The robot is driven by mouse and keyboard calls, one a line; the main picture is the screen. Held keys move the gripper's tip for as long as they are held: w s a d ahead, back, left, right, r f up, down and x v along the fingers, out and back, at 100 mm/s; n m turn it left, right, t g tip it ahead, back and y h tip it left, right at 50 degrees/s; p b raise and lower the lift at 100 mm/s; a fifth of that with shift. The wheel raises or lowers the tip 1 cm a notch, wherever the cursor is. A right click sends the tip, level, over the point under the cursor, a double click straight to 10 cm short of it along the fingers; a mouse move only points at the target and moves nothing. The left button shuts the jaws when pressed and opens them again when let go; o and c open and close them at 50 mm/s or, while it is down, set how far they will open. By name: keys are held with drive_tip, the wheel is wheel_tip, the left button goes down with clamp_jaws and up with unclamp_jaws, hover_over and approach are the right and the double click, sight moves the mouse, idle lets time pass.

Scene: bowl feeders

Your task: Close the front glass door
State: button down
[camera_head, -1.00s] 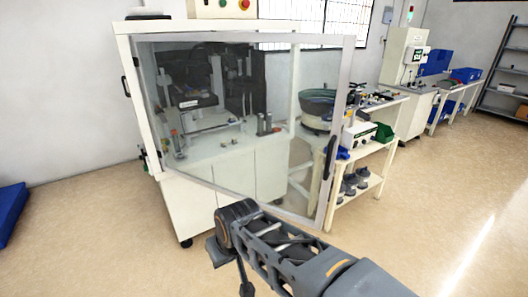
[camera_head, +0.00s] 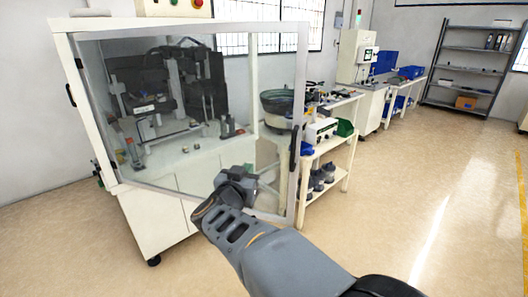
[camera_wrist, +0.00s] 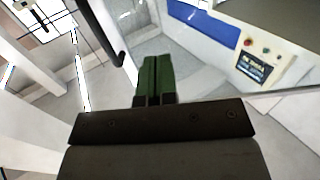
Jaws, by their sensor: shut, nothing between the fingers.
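The front glass door (camera_head: 304,90) is a clear pane in a grey frame on the white machine cabinet (camera_head: 150,222). It stands open, with its free right edge swung out from the cabinet. A dark vertical handle (camera_head: 294,147) is on that edge. My gripper (camera_head: 240,178) is in front of the lower right part of the door in the head view, left of the handle; contact cannot be told. In the wrist view its green fingers (camera_wrist: 154,78) are together and empty. A dark bar like the door handle (camera_wrist: 108,36) shows to their upper left.
A bowl feeder (camera_head: 277,101) shows behind the door's right side. A white trolley (camera_head: 330,150) with boxes and bottles stands right of the door. The floor (camera_head: 420,170) at the right is clear. Grey shelves (camera_head: 465,68) stand against the back wall.

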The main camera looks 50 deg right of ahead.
sight(266, 146)
drive_tip(key=b+x, duration=0.1)
drive_tip(key=x, duration=1.2)
drive_tip(key=shift+d+b, duration=0.35)
